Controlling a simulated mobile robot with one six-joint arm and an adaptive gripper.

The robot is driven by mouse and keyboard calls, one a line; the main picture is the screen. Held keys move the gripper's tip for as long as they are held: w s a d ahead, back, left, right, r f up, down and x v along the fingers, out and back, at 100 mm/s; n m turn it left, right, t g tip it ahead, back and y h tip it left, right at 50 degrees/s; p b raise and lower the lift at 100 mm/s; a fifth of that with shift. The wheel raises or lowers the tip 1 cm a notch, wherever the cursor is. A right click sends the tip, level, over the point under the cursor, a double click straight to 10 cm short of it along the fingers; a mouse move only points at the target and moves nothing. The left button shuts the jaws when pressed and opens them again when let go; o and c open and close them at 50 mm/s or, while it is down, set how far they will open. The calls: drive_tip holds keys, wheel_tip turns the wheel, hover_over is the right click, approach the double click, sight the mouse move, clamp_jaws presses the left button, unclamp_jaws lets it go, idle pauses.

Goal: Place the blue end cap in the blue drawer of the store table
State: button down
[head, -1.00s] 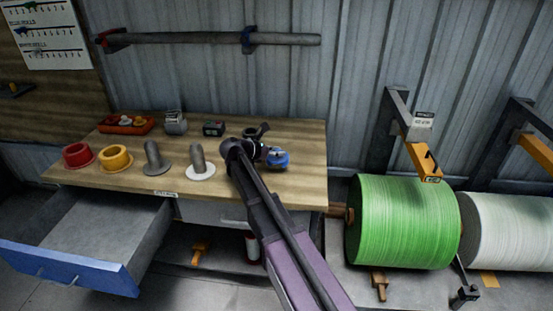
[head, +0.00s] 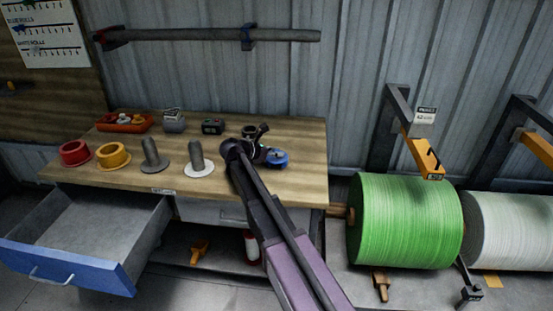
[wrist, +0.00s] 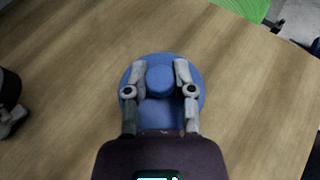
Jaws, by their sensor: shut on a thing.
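The blue end cap (head: 277,158) is at the right part of the store table (head: 300,185). In the wrist view the end cap (wrist: 160,112) is a round blue flange with a raised hub. My gripper (wrist: 161,75) is shut on the hub, one finger on each side; it also shows in the head view (head: 266,155). I cannot tell whether the cap touches the tabletop. The blue drawer (head: 68,268) is pulled open at the table's left front, and its visible inside is empty.
Red (head: 75,153) and yellow (head: 113,156) caps and two grey-stemmed pieces, one grey (head: 154,158) and one white-based (head: 199,165), line the front edge. An orange tray (head: 125,123) stands behind. A green roll (head: 405,222) is right of the table.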

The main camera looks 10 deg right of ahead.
drive_tip(key=shift+f, duration=0.55)
drive_tip(key=shift+f+b, duration=0.15)
drive_tip(key=shift+b, duration=0.25)
drive_tip(key=shift+c, duration=2.3)
unclamp_jaws()
drive_tip(key=shift+r, duration=0.2)
drive_tip(key=shift+a+r+p, duration=0.1)
drive_tip(key=shift+a+p, duration=0.05)
drive_tip(key=shift+p, duration=0.15)
drive_tip(key=p+v, duration=0.4)
drive_tip(key=v, duration=0.6)
drive_tip(key=shift+s+a+r, duration=0.15)
drive_tip(key=shift+r, duration=0.05)
drive_tip(key=shift+s+a+r, duration=0.15)
drive_tip(key=shift+s+a, duration=0.1)
drive_tip(key=shift+a, duration=0.3)
